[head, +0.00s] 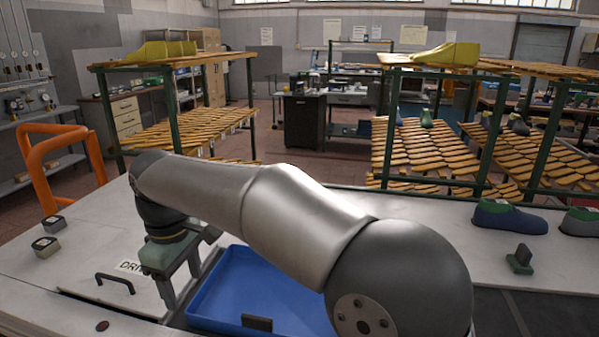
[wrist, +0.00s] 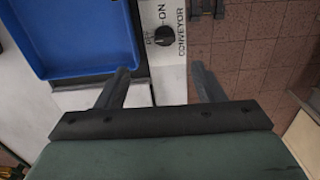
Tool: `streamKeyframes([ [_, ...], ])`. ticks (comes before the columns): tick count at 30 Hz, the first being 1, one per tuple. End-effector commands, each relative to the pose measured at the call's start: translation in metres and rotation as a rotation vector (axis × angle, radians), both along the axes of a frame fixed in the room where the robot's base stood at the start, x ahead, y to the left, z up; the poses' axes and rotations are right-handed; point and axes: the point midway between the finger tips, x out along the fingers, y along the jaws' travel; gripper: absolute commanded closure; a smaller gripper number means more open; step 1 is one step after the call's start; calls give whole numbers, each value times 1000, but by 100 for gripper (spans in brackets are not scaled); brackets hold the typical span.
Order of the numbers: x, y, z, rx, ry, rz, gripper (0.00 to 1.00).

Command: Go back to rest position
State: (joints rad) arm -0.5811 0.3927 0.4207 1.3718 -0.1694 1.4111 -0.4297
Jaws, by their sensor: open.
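My gripper (head: 182,284) is at the left of the blue tray in the head view, at the end of my arm, which reaches across the picture. Its two fingers point down and are apart, with nothing between them. In the wrist view my gripper (wrist: 161,84) also shows open and empty, over a white panel edge with a CONVEYOR switch (wrist: 163,36). A blue shoe last with a green top (head: 510,217) and a grey and green one (head: 581,222) stand at the right on the white surface, far from my gripper.
The blue tray (head: 240,283) lies beside my gripper; my arm hides part of it. It also shows in the wrist view (wrist: 80,35). A drawer handle (head: 115,281) is left of the gripper. Slatted racks (head: 190,132) stand behind. An orange rail (head: 60,130) is at the left.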

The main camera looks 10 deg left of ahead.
Motion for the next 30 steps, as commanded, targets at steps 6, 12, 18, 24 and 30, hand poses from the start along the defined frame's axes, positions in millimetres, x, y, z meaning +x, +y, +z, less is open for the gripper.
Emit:
streamKeyframes([
  [6, 17, -136, -16, -37, -46, -368, 38],
  [12, -15, -281, -52, -32, -57, -821, 38],
  [18, -82, -373, -95, 11, -43, -1213, 38],
  [24, -121, -401, -121, 42, -27, -1396, 38],
  [30, -124, -403, -123, 45, -24, -1412, 38],
])
